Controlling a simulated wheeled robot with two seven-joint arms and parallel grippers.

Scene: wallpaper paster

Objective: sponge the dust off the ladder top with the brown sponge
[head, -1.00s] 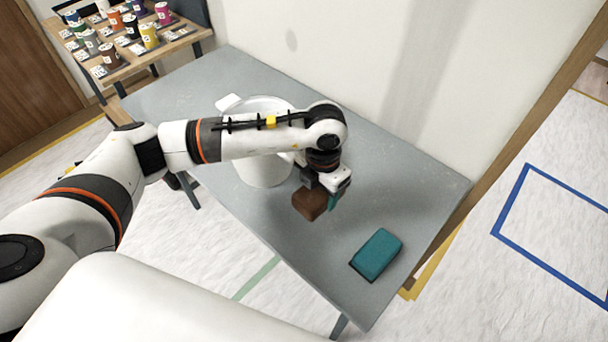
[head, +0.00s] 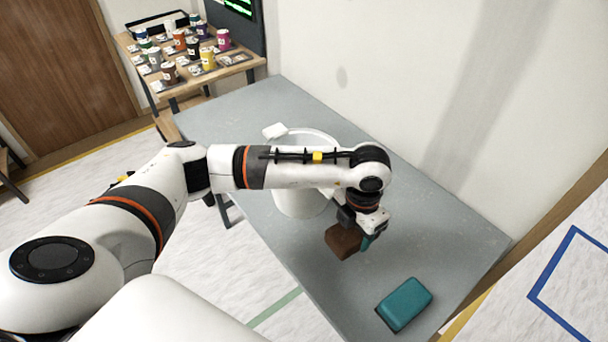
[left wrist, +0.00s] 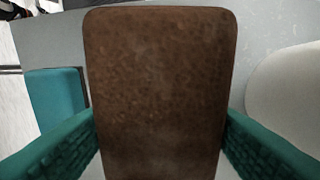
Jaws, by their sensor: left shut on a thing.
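The brown sponge (head: 343,241) is held in my left gripper (head: 358,234) above the grey table, in front of the white bucket. In the left wrist view the brown sponge (left wrist: 160,85) fills the middle, with a teal finger on each side of it. I cannot tell whether the sponge touches the table top. No ladder top can be made out in these frames. My right gripper is not in view.
The grey table (head: 460,235) carries a white bucket (head: 298,200) and, near its front right corner, a teal sponge (head: 405,303). A wall runs along the table's back. A wooden rack (head: 215,70) with several coloured cups stands at the back left.

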